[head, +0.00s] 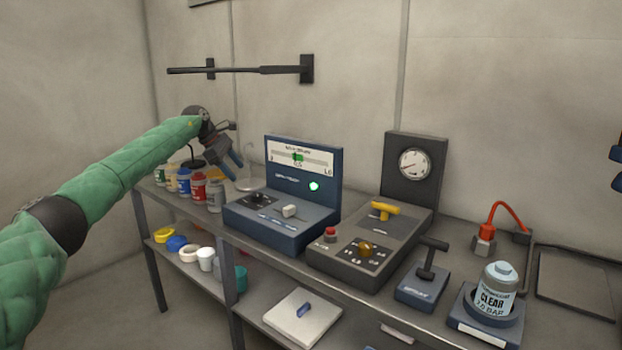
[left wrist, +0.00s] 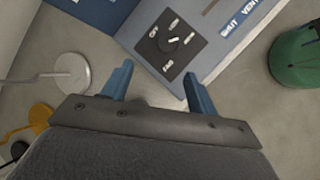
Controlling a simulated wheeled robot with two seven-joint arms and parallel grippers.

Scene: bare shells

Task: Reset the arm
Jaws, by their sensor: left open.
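My left arm, in a green sleeve, reaches in from the left of the head view. Its gripper (head: 232,167) is above the back left of the workbench, left of the blue console (head: 285,222). In the left wrist view the two blue fingers (left wrist: 158,88) stand apart with nothing between them. The blue console's black dial plate (left wrist: 170,40) shows just beyond the fingertips there. My right gripper is in neither view.
Several paint jars (head: 198,187) stand on the bench (head: 240,240) below my left gripper. A grey panel with a gauge (head: 414,163), a blue T-handle box (head: 424,286) and a CLEAR canister (head: 495,290) stand to the right. A bar (head: 240,70) is fixed to the wall.

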